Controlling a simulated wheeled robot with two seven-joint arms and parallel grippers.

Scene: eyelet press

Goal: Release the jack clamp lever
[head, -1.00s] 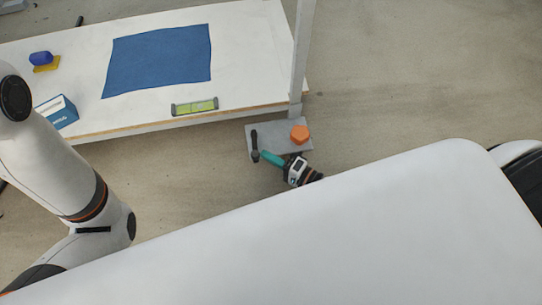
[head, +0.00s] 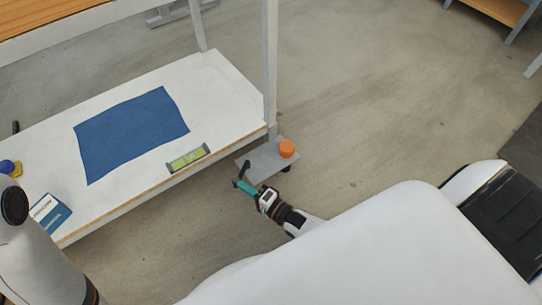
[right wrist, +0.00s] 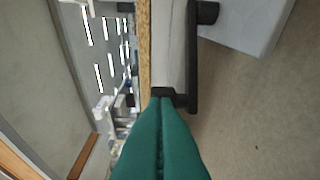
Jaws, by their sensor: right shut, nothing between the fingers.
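The jack clamp is a grey plate (head: 262,160) at the foot of the table's near leg, with an orange knob (head: 287,148) on its right part. A black lever (head: 241,170) sits at its left end. My right gripper (head: 244,185) has teal fingers that are shut and empty, at the lower end of the lever. In the right wrist view the shut fingertips (right wrist: 161,99) are at the black lever (right wrist: 193,60), touching or very close to its end; I cannot tell which. My left gripper is out of view; only my left arm shows.
The white bench top (head: 215,90) carries a blue cloth (head: 130,133), a green level (head: 188,158) and a blue box (head: 50,212). An upright post (head: 269,70) rises beside the plate. The floor (head: 380,110) to the right is clear.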

